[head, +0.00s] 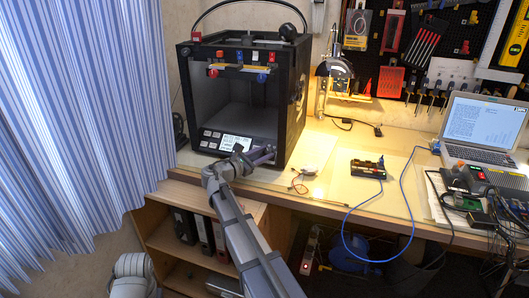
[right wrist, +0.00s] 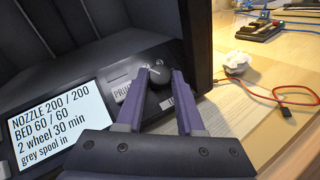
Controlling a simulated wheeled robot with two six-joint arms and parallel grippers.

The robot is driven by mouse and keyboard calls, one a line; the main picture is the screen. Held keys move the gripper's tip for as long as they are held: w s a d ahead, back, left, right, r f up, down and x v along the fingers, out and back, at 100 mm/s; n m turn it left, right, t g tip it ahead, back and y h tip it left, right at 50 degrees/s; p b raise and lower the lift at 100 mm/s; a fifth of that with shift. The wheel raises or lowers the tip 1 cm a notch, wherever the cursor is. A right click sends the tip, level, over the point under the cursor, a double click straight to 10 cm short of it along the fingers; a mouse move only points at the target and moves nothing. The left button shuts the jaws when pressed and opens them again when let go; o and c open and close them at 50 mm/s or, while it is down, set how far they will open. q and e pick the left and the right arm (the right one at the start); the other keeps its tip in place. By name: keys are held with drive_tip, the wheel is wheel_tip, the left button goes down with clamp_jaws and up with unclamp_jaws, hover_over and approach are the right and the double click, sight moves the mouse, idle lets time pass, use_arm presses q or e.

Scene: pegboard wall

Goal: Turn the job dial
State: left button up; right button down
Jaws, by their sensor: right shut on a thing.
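The job dial (right wrist: 159,75) is a dark round knob with a pale pointer mark, on the sloping front panel of the black 3D printer (head: 290,110). My right gripper (right wrist: 161,78) is shut on the dial, with one purple finger on each side of it. In the head view my right gripper (head: 266,153) is at the right end of the printer's front panel and hides the dial. The lit screen (right wrist: 52,123) left of the dial reads "NOZZLE 200 / 200, BED 60 / 60, 2 wheel 30 min, grey spool in". My left gripper is not in view.
The wooden bench (head: 335,180) carries a small white object (head: 308,168) with red wires, right of the printer. A dark circuit box (head: 368,169) with a blue cable and a laptop (head: 482,122) stand farther right. Striped curtains (head: 70,120) hang at the left.

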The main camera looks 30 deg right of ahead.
drive_tip(key=m+g, duration=0.1)
drive_tip(key=m+g+p, duration=0.1)
drive_tip(key=m, duration=0.1)
drive_tip(key=shift+w+r+g+p, duration=0.25)
drive_tip(key=shift+w+g+p, duration=0.1)
drive_tip(key=shift+g+p, duration=0.05)
drive_tip(key=shift+m+g+y+p, duration=0.4)
drive_tip(key=shift+m+g, duration=0.3)
drive_tip(key=shift+m, duration=0.3)
drive_tip(key=shift+f, duration=0.1)
drive_tip(key=c, duration=0.8)
unclamp_jaws()
drive_tip(key=a, duration=0.2)
drive_tip(key=a+r+p, duration=0.1)
drive_tip(key=a, duration=0.4)
drive_tip(key=shift+a+r+p, duration=0.3)
drive_tip(key=shift+a+p, duration=0.05)
